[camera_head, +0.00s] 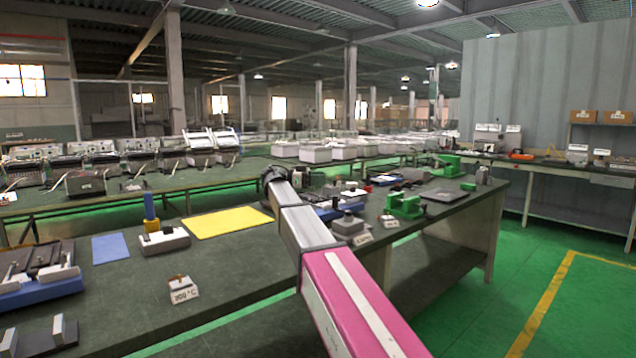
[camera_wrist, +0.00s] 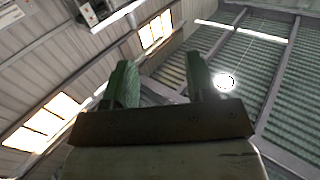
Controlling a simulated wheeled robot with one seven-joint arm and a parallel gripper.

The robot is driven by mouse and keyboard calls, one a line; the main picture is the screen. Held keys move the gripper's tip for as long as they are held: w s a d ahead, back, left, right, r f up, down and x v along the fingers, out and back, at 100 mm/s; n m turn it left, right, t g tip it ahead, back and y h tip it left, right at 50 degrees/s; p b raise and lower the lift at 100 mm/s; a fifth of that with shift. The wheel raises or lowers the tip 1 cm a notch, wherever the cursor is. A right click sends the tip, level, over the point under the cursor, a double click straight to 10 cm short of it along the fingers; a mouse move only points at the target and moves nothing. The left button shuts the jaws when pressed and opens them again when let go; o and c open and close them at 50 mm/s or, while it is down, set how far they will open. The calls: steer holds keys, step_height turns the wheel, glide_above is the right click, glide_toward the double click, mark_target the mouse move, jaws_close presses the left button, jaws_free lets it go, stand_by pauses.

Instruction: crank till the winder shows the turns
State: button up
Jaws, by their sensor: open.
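My arm reaches out over the workbench (camera_head: 240,265) in the head view, and its far end hides part of the bench behind it. My gripper is not clearly seen there. In the wrist view my gripper (camera_wrist: 160,82) is open, with two green fingers apart and nothing between them. It faces the ceiling and windows, away from the bench. I cannot tell surely which device is the winder. A green device (camera_head: 405,205) stands right of my arm, and a blue-based device (camera_head: 325,212) is partly hidden behind the arm. No crank handle or turns display is clear.
Left of my arm lie a yellow mat (camera_head: 228,222), a blue mat (camera_head: 110,248), a grey block with a blue-and-yellow post (camera_head: 163,238), and a small sign (camera_head: 183,290). A blue-based fixture (camera_head: 40,275) sits far left.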

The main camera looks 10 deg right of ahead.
mark_target(333, 202)
steer(key=shift+f, duration=0.1)
steer(key=c, duration=0.7)
steer(key=shift+s+f+n+t, duration=0.2)
steer(key=shift+n+t, duration=0.2)
steer(key=shift+n, duration=0.2)
jaws_close()
steer(key=s+a+f+n+t+y, duration=0.25)
steer(key=f+n+t, duration=0.3)
steer(key=n, duration=0.75)
steer(key=s+a+f+n+t+y, duration=0.1)
steer(key=a+f+n+t, duration=0.5)
steer(key=n, duration=0.7)
steer(key=shift+t, duration=0.55)
steer(key=x, duration=1)
steer(key=r+x, duration=0.1)
steer(key=x, duration=0.4)
steer(key=shift+d, duration=0.45)
